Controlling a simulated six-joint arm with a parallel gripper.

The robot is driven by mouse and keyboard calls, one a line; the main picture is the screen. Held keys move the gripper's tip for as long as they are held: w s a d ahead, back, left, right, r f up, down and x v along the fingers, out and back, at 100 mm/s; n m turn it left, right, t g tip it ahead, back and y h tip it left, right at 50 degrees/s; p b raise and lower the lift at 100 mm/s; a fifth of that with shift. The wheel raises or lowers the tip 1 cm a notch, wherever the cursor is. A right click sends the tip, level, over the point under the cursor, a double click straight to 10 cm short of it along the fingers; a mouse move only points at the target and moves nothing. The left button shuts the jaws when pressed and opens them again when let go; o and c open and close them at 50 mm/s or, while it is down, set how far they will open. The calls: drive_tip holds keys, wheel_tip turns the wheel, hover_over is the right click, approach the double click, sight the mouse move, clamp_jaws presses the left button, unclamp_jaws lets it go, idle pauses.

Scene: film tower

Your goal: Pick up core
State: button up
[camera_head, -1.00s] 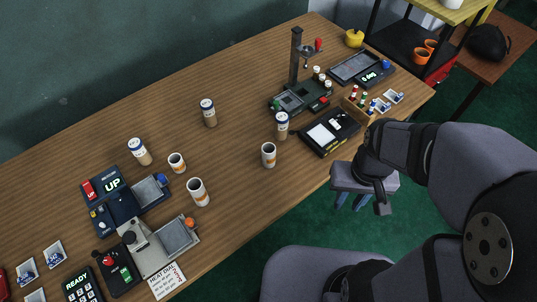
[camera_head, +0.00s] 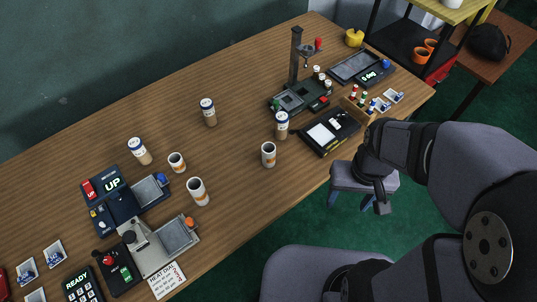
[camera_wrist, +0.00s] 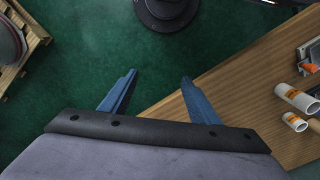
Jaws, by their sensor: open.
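No part is labelled core. Three open white tubes with orange bands may be cores: one at the centre (camera_head: 268,154), a small one (camera_head: 177,162) and a larger one (camera_head: 198,191) at the left. All stand upright on the wooden table. Two orange-banded tubes, a larger one (camera_wrist: 297,97) and a smaller one (camera_wrist: 295,122), show at the right edge of the wrist view. My gripper (camera_head: 346,205) hangs off the table's front edge, right of the tubes and apart from them. In the wrist view its blue fingers (camera_wrist: 158,76) are spread and empty over green floor.
Capped, blue-labelled cylinders stand at left (camera_head: 139,151), back (camera_head: 208,112) and right (camera_head: 282,125). A dark "UP" machine (camera_head: 122,205) and a grey press (camera_head: 148,248) fill the left. A post stand (camera_head: 296,60) and black case (camera_head: 330,133) are at the right.

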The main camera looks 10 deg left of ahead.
drive_tip(key=w+d+f+n+t+h+b, duration=0.1)
drive_tip(key=w+d+f+n+h+b, duration=0.1)
drive_tip(key=f+n+h+b, duration=0.35)
drive_tip(key=w+d+f+n+t+h+b, duration=0.1)
drive_tip(key=w+d+f+n+h+b, duration=0.15)
drive_tip(key=n+b, duration=0.55)
wheel_tip(320, 180, up, 3)
drive_tip(key=n+t+y+b, duration=0.6)
drive_tip(key=n+t+b, duration=0.2)
drive_tip(key=n+t, duration=1.05)
hover_over(267, 160)
drive_tip(key=s, duration=0.2)
drive_tip(key=n+g, duration=0.3)
drive_tip(key=f, duration=0.2)
drive_tip(key=w+f+b, duration=0.1)
drive_tip(key=f, duration=0.4)
drive_tip(key=shift+w+f+b, duration=0.25)
drive_tip(key=shift+f+b, duration=0.15)
drive_tip(key=shift+w, duration=0.35)
